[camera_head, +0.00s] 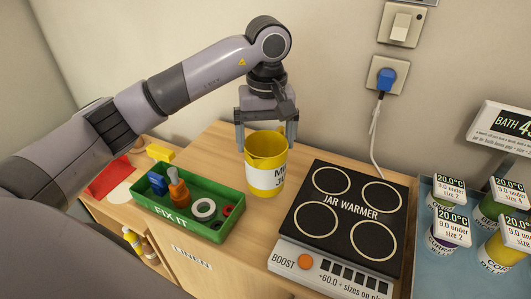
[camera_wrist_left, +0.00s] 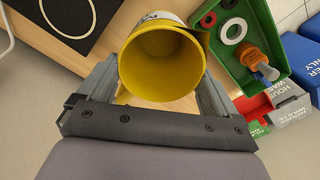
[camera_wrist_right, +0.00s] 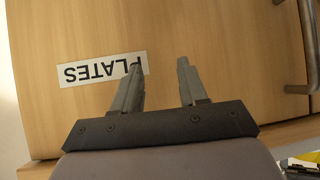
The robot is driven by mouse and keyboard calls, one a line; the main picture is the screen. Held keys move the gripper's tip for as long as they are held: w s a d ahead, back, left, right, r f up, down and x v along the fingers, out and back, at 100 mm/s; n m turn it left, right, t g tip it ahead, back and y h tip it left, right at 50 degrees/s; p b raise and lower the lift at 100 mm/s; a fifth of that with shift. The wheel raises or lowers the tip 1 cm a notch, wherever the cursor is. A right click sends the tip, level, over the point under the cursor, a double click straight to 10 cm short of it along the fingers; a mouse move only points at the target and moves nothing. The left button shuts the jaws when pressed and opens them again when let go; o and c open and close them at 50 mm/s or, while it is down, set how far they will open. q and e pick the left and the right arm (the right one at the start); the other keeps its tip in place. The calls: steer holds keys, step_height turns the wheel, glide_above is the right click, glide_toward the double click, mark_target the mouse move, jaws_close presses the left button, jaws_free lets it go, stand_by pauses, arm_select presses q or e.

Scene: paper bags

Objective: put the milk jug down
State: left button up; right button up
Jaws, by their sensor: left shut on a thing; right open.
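The milk jug (camera_head: 266,178) is yellow with a white label. It is upright at the counter spot between the green tray and the jar warmer; I cannot tell if its base touches the wood. My left gripper (camera_head: 266,136) comes down over it, shut on it with a finger on each side. In the left wrist view the jug's open mouth (camera_wrist_left: 163,65) faces the camera between the fingers, and its inside looks empty. My right gripper (camera_wrist_right: 161,66) is open and empty, in front of a wooden cupboard panel, and is out of the head view.
The green FIX IT tray (camera_head: 158,212) with several tools and rings stands to the left of the jug. The black jar warmer (camera_head: 344,215) stands close to its right. A blue-grey bath tray (camera_head: 424,262) with several tagged jars is farther right. A PLATES label (camera_wrist_right: 103,69) is on the panel.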

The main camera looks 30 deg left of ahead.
mark_target(265, 153)
arm_select(q)
steer(key=shift+f, duration=2.1)
steer(key=shift+f, duration=0.15)
steer(key=o, duration=1.1)
